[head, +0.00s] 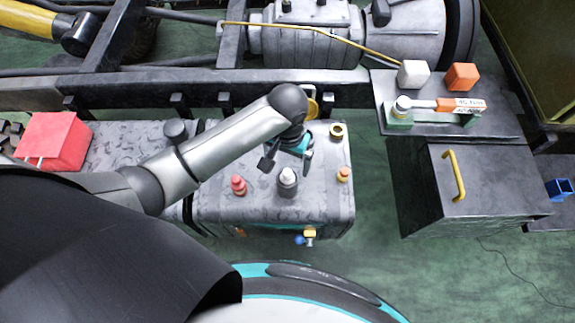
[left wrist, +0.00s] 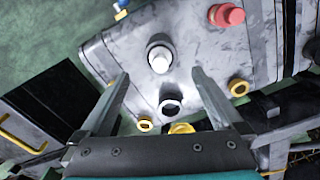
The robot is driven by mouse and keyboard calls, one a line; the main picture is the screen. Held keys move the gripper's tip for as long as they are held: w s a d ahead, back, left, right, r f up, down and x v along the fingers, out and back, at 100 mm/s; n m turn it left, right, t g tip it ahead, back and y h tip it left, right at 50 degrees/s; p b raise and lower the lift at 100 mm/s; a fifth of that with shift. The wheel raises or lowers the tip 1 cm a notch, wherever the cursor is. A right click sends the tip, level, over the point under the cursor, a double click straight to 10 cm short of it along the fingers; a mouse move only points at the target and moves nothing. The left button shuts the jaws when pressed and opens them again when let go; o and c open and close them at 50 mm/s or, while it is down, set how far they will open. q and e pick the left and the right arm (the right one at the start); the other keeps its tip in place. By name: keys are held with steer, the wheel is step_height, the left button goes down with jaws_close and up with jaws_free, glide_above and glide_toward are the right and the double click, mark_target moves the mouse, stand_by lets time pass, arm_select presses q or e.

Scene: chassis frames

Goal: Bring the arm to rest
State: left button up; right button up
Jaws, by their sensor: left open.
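My left arm reaches in from the left in the head view. Its gripper (head: 287,163) is above the grey tank (head: 325,210), open and empty. In the left wrist view, the two fingers of this gripper (left wrist: 160,95) stand wide apart with nothing between them in their grip. A grey fitting with a pale top (head: 288,182) stands on the tank just below the gripper; it also shows in the left wrist view (left wrist: 160,60) beyond the fingertips. My right gripper is in neither view.
A red fitting (head: 238,185) and a small orange one (head: 343,174) flank the grey fitting. A brass ring (head: 337,131) lies behind. A red box (head: 55,141) is at left. A black cabinet with a yellow handle (head: 453,175) stands at right. Frame rails cross behind the tank.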

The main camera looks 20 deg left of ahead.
arm_select(q)
step_height(320, 180, up, 2)
steer(key=shift+r, duration=0.1)
steer(key=shift+s+d, duration=0.1)
stand_by(0.5)
